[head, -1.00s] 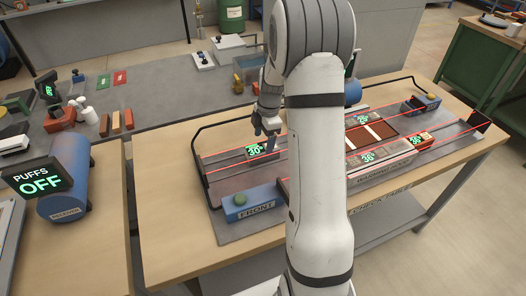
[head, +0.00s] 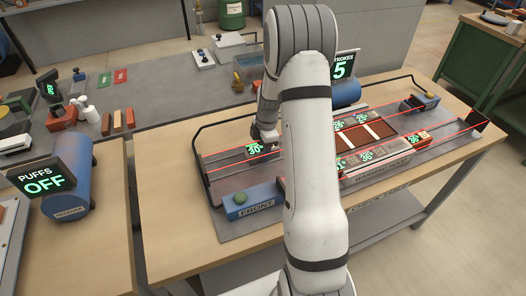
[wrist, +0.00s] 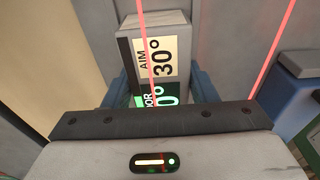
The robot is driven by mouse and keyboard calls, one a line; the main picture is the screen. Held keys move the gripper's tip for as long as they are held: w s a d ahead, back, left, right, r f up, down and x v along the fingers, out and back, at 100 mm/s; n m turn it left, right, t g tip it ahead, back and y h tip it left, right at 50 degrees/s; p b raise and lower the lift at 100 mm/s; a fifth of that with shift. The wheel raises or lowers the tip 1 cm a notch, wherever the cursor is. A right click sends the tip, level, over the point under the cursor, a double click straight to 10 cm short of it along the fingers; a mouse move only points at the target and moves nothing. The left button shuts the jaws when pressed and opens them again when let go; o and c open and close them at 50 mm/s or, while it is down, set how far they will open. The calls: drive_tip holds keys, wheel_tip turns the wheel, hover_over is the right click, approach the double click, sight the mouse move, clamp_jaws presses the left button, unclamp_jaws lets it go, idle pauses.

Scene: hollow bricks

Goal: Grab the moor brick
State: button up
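The moor brick is a grey block. In the wrist view the brick (wrist: 150,28) has a cream label reading "AIM 30°" and a green readout ending in "OR" and "0°", partly hidden by my gripper's body. In the head view the brick (head: 255,149) sits on the left part of the railed fixture, its display showing 30°. My gripper (wrist: 162,92) has its blue fingers spread on either side of the brick; whether they press on it is unclear. In the head view my gripper (head: 265,142) is low at the brick, partly hidden by my arm.
Red beam lines run along the fixture's rails. A blue box marked FRONT (head: 250,205) stands close in front. A brown panel (head: 372,132) and several small blocks with green displays lie to the right. A blue cylinder (head: 72,180) with a "PUFFS OFF" sign stands left.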

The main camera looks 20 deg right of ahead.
drive_tip(key=c, duration=0.8)
drive_tip(key=shift+c, duration=0.2)
